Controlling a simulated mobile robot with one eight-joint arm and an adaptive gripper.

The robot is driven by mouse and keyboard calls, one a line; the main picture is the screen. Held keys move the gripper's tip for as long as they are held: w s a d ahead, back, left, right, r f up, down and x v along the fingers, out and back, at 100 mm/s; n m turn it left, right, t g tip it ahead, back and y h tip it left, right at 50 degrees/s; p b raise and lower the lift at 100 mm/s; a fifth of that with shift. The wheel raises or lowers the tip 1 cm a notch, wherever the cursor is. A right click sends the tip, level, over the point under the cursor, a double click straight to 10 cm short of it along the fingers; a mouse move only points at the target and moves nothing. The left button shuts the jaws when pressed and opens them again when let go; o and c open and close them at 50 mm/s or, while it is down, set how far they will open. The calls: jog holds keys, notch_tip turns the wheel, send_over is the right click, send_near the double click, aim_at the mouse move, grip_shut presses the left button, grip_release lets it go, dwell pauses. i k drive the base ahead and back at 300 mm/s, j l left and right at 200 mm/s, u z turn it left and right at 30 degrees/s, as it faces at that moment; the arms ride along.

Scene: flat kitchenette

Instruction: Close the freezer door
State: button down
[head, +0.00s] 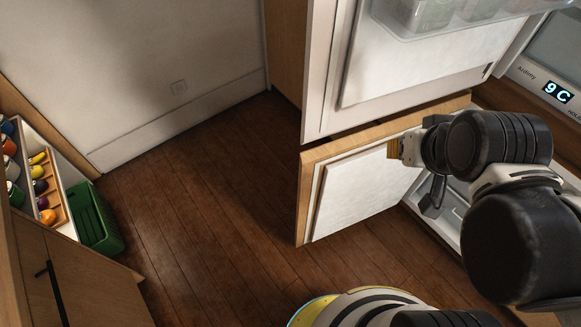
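The freezer door (355,196) is the lower door on the right. It stands open, with its white inner panel facing me and a wooden outer edge along its top and left side. The freezer compartment (436,215) shows only in part at the right, behind my arm. My gripper (411,172) is in front of the door's inner side, near its right part and just below its top edge. It seems close to the panel, but I cannot tell whether it touches.
The upper fridge door (400,68) also stands open above the freezer door, with a clear shelf bin (465,15). The wooden floor (215,190) to the left is clear. A drawer of fruit and cans (38,180) and a green crate (97,220) are at the far left.

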aim_at(344, 182)
jog(key=i+j+u, duration=0.1)
jog(key=j, duration=0.25)
jog(key=i+j, duration=0.2)
jog(key=j, duration=0.15)
jog(key=i+j+u, duration=0.15)
jog(key=j, duration=0.15)
jog(key=i+j+z, duration=0.2)
jog(key=z, duration=0.2)
jog(key=i+j+z, duration=0.15)
jog(key=j+z, duration=0.25)
jog(key=i+j+z, duration=0.15)
jog(key=z, duration=0.3)
jog(key=j+z, duration=1.1)
jog(key=z, duration=0.15)
jog(key=j+z, duration=0.4)
jog(key=k+j+z, duration=0.1)
jog(key=k, duration=0.3)
jog(key=k+j+z, duration=0.1)
jog(key=k+j, duration=0.35)
jog(key=k, duration=0.35)
jog(key=i+j, duration=0.3)
jog(key=i+l+z, duration=0.05)
jog(key=i, duration=0.1)
